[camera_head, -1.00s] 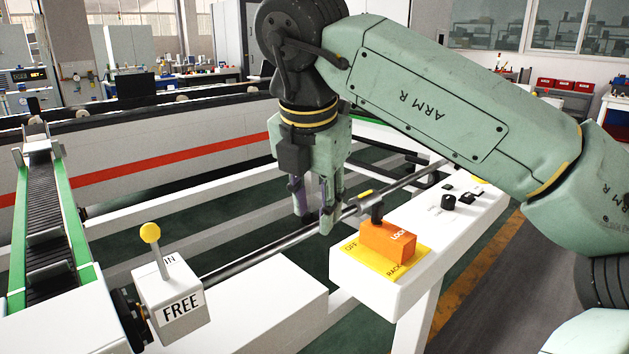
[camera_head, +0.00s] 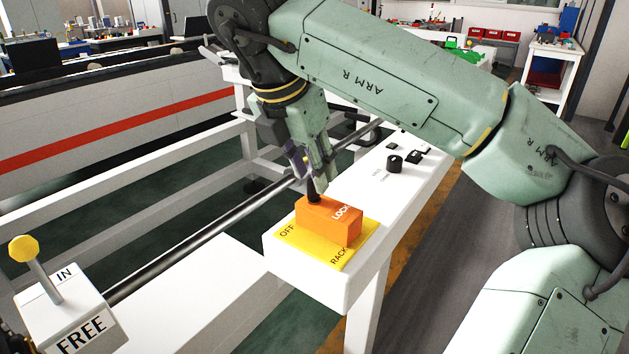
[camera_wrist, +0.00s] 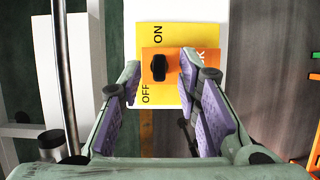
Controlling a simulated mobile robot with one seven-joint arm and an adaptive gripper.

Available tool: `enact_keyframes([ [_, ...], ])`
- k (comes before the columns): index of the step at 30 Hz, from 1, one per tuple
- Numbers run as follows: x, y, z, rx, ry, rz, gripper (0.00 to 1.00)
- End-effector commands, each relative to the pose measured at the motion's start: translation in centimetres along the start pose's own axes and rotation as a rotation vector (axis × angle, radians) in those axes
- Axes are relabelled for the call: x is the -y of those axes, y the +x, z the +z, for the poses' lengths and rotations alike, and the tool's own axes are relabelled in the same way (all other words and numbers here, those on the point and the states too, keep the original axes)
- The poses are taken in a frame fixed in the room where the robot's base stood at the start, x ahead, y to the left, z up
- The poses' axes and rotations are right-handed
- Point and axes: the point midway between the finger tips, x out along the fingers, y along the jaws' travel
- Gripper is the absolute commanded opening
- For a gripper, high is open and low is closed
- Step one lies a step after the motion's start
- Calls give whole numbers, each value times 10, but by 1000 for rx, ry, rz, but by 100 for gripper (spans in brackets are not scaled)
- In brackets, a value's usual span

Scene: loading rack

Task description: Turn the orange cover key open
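The orange cover (camera_head: 330,219), marked LOCK, sits on a yellow plate (camera_head: 298,236) at the end of a white console. A black key (camera_head: 313,191) stands upright on it. In the wrist view the key (camera_wrist: 159,68) shows against the orange block (camera_wrist: 180,62), with ON above and OFF at lower left on the yellow plate (camera_wrist: 185,35). My gripper (camera_head: 316,180) is just behind the key in the head view. In the wrist view its fingers (camera_wrist: 160,80) are apart, one on each side of the key, with gaps visible. I cannot tell their height against it.
The white console (camera_head: 375,187) carries a black knob (camera_head: 394,163) and small switches behind the cover. A steel bar (camera_head: 200,240) runs along the left. A white box marked FREE (camera_head: 68,318) with a yellow-knobbed lever (camera_head: 23,249) stands at lower left.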

Motion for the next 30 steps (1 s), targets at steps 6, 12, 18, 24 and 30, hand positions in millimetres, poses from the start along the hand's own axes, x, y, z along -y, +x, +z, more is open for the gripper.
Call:
enact_keyframes([
  [6,0,24,0,0,-1,0,31],
  [12,0,30,0,0,-1,1,31],
  [18,0,30,0,0,-1,1,29],
  [24,0,30,0,0,-1,1,16],
  [30,0,30,0,0,-1,1,2],
])
